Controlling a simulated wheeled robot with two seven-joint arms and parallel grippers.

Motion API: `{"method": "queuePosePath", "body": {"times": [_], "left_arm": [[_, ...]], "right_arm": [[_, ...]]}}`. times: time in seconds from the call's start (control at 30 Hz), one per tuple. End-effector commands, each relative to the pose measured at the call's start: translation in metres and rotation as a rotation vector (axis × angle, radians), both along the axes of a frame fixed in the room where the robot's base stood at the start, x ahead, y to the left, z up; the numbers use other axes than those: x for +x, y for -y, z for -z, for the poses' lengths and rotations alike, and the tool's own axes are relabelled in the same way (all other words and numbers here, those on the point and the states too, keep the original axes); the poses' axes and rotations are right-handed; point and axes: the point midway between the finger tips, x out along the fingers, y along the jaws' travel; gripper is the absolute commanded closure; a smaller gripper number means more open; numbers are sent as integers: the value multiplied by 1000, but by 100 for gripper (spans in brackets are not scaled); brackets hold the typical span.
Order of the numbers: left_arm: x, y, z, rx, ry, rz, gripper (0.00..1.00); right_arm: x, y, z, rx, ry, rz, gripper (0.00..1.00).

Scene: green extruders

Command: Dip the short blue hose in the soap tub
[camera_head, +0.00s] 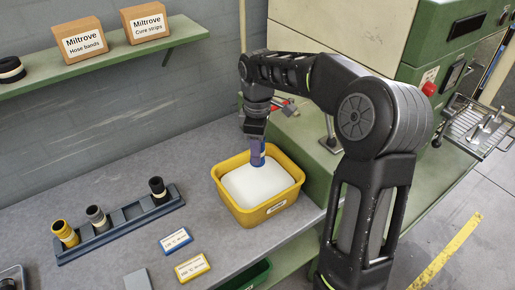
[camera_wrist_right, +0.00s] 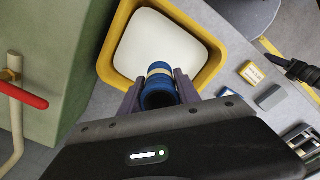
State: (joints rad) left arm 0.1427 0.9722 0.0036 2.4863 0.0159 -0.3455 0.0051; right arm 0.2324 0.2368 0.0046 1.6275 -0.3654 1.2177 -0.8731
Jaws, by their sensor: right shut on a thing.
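My right gripper (camera_head: 257,139) points down over the soap tub and is shut on the short blue hose (camera_head: 258,155). The hose also shows in the right wrist view (camera_wrist_right: 160,88), between the two fingers, blue with a pale band. The yellow soap tub (camera_head: 265,213) stands on the bench, filled with white soap (camera_head: 255,188). The hose's lower end is over the far part of the soap, at or close to its surface; I cannot tell whether it touches. A dark part (camera_wrist_right: 292,68) in the right wrist view looks like my left arm's end; its jaws are unclear.
A dark rack (camera_head: 120,226) at left holds a yellow, a grey and a black hose. Two labelled boxes, blue (camera_head: 176,241) and yellow (camera_head: 192,268), lie before the tub. The green machine (camera_head: 310,150) stands right of the tub. A green bin (camera_head: 250,275) is below the bench edge.

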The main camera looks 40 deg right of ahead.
Motion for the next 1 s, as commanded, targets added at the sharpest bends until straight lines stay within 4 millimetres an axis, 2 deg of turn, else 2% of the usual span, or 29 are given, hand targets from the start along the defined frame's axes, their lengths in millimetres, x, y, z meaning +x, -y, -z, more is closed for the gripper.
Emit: {"method": "queuePosePath", "body": {"times": [0.27,0.8,1.0], "left_arm": [[0,2,19,-4,6,1,64],[7,5,62,-17,26,6,64],[8,6,73,-21,31,8,64]], "right_arm": [[0,0,23,1,-1,0,100],[0,0,92,0,0,0,100],[0,0,111,-1,-1,0,100]]}}
